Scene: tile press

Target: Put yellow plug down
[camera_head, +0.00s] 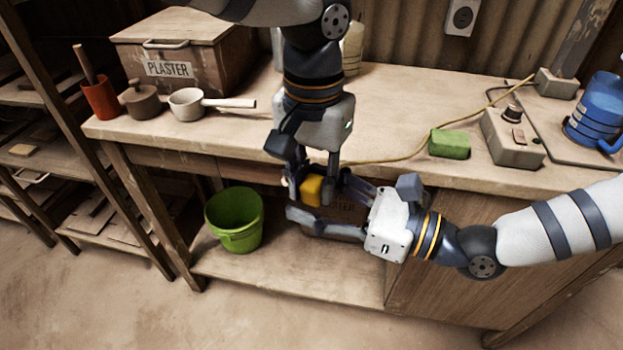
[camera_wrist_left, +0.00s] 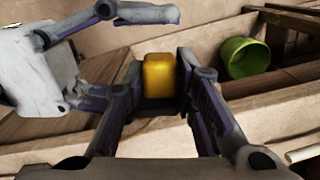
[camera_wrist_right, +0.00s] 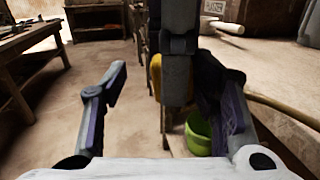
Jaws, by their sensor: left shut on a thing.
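The yellow plug (camera_head: 311,190) is a small block held off the bench's front edge. My left gripper (camera_head: 318,180) points down from above, shut on it; in the left wrist view the plug (camera_wrist_left: 160,76) sits between its fingers. My right gripper (camera_head: 325,207) comes in from the right and is open beside the plug. In the right wrist view my right gripper (camera_wrist_right: 160,85) has its fingers wide apart. There the plug (camera_wrist_right: 176,78) is partly hidden behind a finger of my left gripper, nearer the right-hand finger.
On the workbench (camera_head: 400,100) are a plaster box (camera_head: 180,55), pots, a green block (camera_head: 449,144), a grey control box (camera_head: 512,137), a blue machine (camera_head: 597,112) and a yellow cord (camera_head: 400,158). A green bucket (camera_head: 235,220) stands on the lower shelf. The middle of the benchtop is clear.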

